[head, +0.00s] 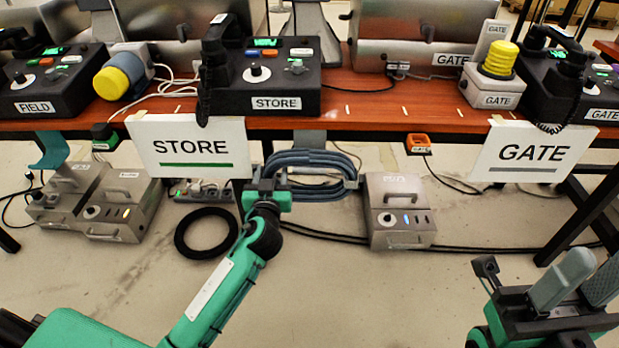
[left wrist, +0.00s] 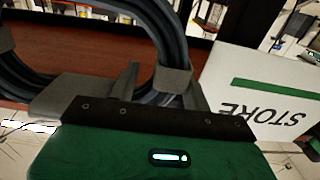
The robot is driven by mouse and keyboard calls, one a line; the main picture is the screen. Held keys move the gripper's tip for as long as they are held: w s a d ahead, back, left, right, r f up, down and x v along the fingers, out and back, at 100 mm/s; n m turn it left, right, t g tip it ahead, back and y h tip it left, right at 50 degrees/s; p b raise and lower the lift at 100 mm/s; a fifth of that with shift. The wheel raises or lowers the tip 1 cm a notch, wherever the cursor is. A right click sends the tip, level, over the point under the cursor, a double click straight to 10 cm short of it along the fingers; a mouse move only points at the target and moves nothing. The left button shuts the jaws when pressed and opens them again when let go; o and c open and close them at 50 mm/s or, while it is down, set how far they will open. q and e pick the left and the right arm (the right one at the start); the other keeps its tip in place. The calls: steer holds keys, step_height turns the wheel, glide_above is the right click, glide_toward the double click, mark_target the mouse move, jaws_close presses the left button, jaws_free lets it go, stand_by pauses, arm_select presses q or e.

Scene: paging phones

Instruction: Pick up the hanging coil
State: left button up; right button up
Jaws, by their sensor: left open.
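The hanging coil (head: 310,158) is a bundle of blue-grey cable loops below the bench edge, right of the STORE sign. In the left wrist view the coil (left wrist: 160,35) shows close up, with grey ties around it. My left gripper (head: 268,182) is at the coil's left end. In the left wrist view the left gripper (left wrist: 160,92) is open, and the coil's lower strands run down at the gap between its fingers; the contact there is hidden. My right gripper (head: 562,285) is at the lower right, away from the coil, with its fingers apart and empty.
The STORE sign (head: 190,147) hangs close left of my left gripper. The bench (head: 375,118) carries phone consoles above. A black cable ring (head: 206,233) and a grey box (head: 399,210) are on the floor. The GATE sign (head: 533,152) hangs at right. Floor in front is clear.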

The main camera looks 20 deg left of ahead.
arm_select(q)
steer(key=shift+x, duration=1.5)
steer(key=shift+a, duration=0.1)
jaws_close()
steer(key=shift+r, duration=0.1)
steer(key=shift+s+r, duration=0.1)
